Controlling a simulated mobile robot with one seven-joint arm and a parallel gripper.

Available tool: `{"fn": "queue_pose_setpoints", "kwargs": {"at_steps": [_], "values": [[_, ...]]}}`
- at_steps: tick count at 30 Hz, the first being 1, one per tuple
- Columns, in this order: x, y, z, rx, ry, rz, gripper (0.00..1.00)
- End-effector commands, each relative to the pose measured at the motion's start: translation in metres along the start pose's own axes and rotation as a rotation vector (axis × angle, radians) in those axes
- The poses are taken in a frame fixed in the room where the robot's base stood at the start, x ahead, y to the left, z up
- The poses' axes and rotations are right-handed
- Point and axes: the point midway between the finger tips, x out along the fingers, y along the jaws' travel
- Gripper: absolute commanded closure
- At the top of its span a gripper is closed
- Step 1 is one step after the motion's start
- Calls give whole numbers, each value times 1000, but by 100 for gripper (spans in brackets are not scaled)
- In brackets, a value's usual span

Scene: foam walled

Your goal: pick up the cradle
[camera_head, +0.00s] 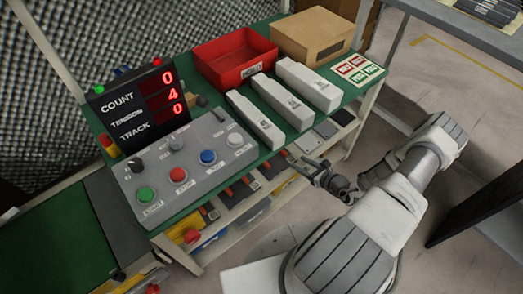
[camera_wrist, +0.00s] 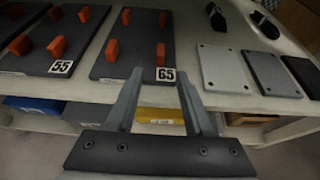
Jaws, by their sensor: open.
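In the head view my gripper (camera_head: 314,168) is at the front of the bench, near the lower shelf. The cradles are mostly hidden there under the bench top.
A light plate (camera_wrist: 224,70) and dark plates (camera_wrist: 270,74) lie to the right on the shelf. Blue and yellow bins (camera_wrist: 38,105) sit below. The green bench top (camera_head: 215,95) above carries a control panel, red tray (camera_head: 235,58), cardboard box (camera_head: 312,36) and white boxes.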

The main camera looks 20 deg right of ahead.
Motion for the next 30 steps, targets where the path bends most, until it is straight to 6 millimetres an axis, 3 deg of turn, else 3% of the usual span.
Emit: {"fn": "queue_pose_setpoints", "kwargs": {"at_steps": [4, 14, 22, 30], "values": [[28, 0, -2, -2, 0, 1, 48], [49, 0, 0, -2, 0, 1, 48], [88, 0, 3, -3, -1, 2, 48], [92, 0, 6, -2, 1, 0, 48]]}}
